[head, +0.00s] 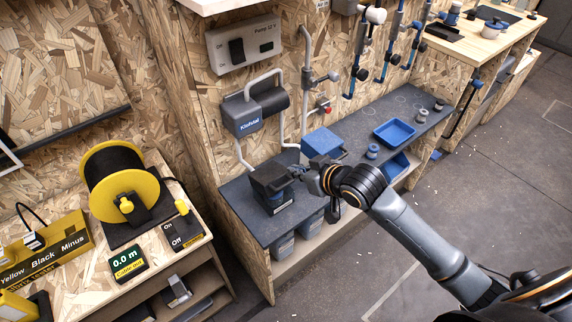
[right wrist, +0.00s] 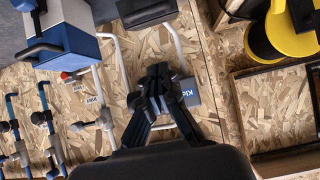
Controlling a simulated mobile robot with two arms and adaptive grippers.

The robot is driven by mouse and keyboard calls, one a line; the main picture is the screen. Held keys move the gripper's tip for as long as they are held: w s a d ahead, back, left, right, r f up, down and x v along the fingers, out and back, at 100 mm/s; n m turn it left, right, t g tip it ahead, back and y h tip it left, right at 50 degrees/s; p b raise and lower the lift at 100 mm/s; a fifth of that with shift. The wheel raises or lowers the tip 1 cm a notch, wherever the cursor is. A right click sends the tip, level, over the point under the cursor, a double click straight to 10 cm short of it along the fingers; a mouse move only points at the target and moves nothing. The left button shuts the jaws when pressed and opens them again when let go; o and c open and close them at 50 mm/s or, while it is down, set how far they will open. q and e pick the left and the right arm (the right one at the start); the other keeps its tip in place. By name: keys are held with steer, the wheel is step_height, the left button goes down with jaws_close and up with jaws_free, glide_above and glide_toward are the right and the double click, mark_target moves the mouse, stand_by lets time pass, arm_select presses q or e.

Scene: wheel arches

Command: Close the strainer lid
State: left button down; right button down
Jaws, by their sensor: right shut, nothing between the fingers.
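The strainer (head: 276,198) is a small dark box-like unit on the grey bench, left of my right gripper. Its black lid (head: 270,178) is over the top of the body; I cannot tell whether it is fully down or a little raised. My right gripper (head: 300,172) is beside the lid's right side, its fingers pointing left; I cannot tell whether they touch it. In the right wrist view the fingers (right wrist: 158,72) are together and empty. A dark part at that view's top edge (right wrist: 146,12) may be the lid. My left gripper is not in view.
A blue box (head: 322,142) stands behind my right gripper. The Kleinbad-like labelled pump (head: 256,108) and white pipes are on the wall behind. A blue tray (head: 394,131) lies farther right on the bench (head: 350,150). A yellow cable reel (head: 122,180) stands left.

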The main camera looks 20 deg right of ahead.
glide_above(277, 178)
steer(key=f, duration=0.5)
steer(key=shift+s+d+f, duration=0.2)
steer(key=shift+s+f, duration=0.1)
steer(key=shift+f, duration=0.05)
steer(key=shift+s+d+f+p, duration=0.3)
steer(key=shift+s+f, duration=0.2)
steer(key=shift+s, duration=0.15)
steer(key=shift+s+d+f+p, duration=0.15)
steer(key=shift+s+f+p, duration=0.1)
steer(key=shift+s+f, duration=0.3)
steer(key=shift+s+d+f, duration=0.1)
steer(key=shift+s+d, duration=0.05)
steer(key=shift+s, duration=0.25)
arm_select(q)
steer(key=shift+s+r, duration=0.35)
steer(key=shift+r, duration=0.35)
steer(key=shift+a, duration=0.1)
arm_select(e)
steer(key=shift+w+f, duration=0.1)
